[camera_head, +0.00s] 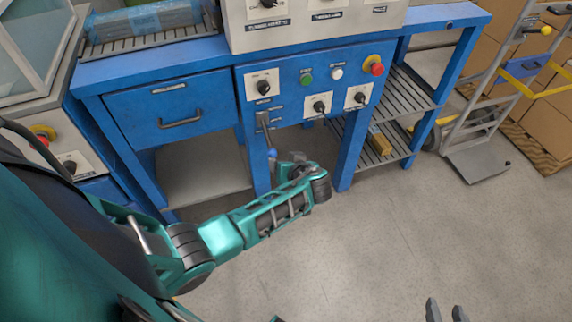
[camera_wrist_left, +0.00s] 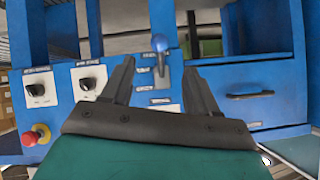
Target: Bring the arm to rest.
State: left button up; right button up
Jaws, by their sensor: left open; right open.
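My left arm reaches in from the left in the head view, its gripper (camera_head: 292,163) in front of the blue workbench (camera_head: 385,55). In the left wrist view the left gripper (camera_wrist_left: 160,70) is open and empty, with its two dark fingers spread. A lever with a blue knob (camera_wrist_left: 160,42) shows beyond and between the fingertips; whether they touch it I cannot tell. The blue knob (camera_head: 272,153) also shows in the head view, just left of the gripper. My right gripper (camera_head: 447,311) is at the bottom edge, fingers apart, open and empty.
The bench front has a drawer (camera_head: 172,110), several black rotary knobs and a red button (camera_head: 374,65). A slatted shelf (camera_head: 400,95) is on the right, with a small wooden block (camera_head: 380,143) lower down. A hand truck (camera_head: 480,168) stands at right. The floor (camera_head: 400,225) in front is clear.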

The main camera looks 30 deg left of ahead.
dwell(0.5)
pick_arm(q)
jog(key=s+d+f+m+t+h+p, duration=0.1)
jog(key=s+d+f+m+h+p, duration=0.15)
jog(key=s+d+m+h, duration=0.6)
jog(key=s+d+r+m+t+h+p, duration=0.1)
jog(key=s+d+r+t+h, duration=0.1)
jog(key=s+r, duration=0.7)
jog(key=shift+t, duration=0.9)
jog(key=shift+m+h, duration=0.25)
